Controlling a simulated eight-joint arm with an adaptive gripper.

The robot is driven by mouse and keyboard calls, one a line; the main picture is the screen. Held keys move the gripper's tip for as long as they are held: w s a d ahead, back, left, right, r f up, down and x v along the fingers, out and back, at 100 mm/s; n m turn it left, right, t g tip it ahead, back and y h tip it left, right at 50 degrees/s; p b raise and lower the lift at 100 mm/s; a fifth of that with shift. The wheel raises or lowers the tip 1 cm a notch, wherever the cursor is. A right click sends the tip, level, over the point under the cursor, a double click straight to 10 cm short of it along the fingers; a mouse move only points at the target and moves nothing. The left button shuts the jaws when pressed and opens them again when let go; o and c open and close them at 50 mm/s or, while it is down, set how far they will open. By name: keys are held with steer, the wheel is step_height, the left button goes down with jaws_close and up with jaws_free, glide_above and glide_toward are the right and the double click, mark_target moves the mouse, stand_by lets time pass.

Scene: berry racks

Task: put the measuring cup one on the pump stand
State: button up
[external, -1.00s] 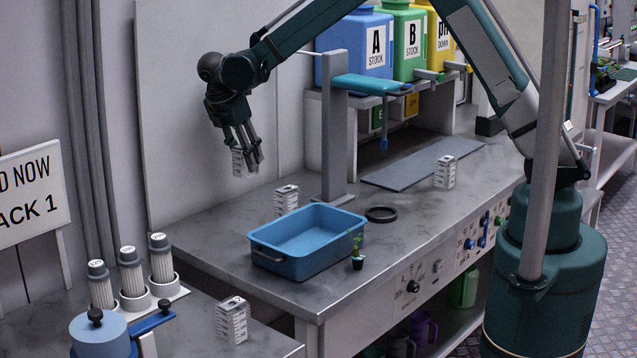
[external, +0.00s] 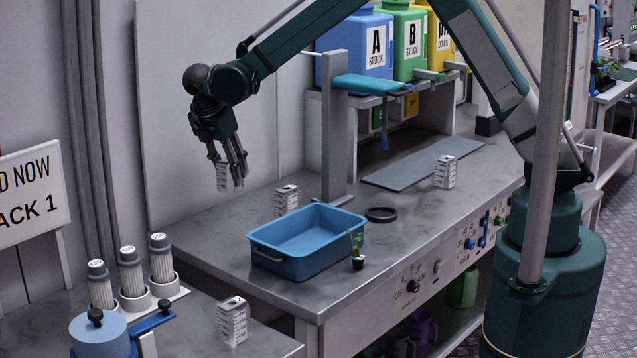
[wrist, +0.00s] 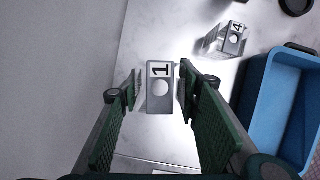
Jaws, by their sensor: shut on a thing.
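Measuring cup one (wrist: 160,98), a small pale grey block with a black "1" on its top, sits between my fingers in the wrist view. In the external view the cup (external: 222,177) hangs upright from my gripper (external: 232,174). My gripper is shut on it, above the back left part of the bench and near the wall. Which thing is the pump stand is not clear. A grey post with a blue arm (external: 335,130) stands behind the tub, and a blue round-lidded device (external: 98,335) stands on the front left table.
A blue tub (external: 305,245) and a cup marked "4" (wrist: 233,38) stand to the right of my gripper. A black ring (external: 381,214), a small plant (external: 357,255) and another cup (external: 445,172) are further right. One more cup (external: 232,320) stands on the front left table.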

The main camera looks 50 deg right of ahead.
steer(key=s+a+f+n+b, duration=0.1)
steer(key=s+a+n, duration=0.1)
steer(key=s+a, duration=0.5)
steer(key=s+a+f+n+t+b, duration=0.1)
steer(key=s+a, duration=0.6)
steer(key=a, duration=0.7)
steer(key=s+a+f+n+t+y+b, duration=0.1)
steer(key=s+a+f+n, duration=0.1)
steer(key=s+a, duration=0.6)
steer(key=a+n, duration=0.1)
steer(key=a, duration=0.2)
steer(key=shift+a+f+n+b, duration=0.15)
steer(key=shift+f+n+b, duration=0.2)
steer(key=shift+n, duration=0.05)
steer(key=shift+s+f, duration=0.1)
steer(key=shift+f+b, duration=0.35)
steer(key=shift+f, duration=2.65)
steer(key=shift+f, duration=1.9)
steer(key=shift+f+b, duration=0.2)
steer(key=shift+b, duration=0.15)
steer(key=o, duration=0.9)
steer(key=shift+r, duration=0.15)
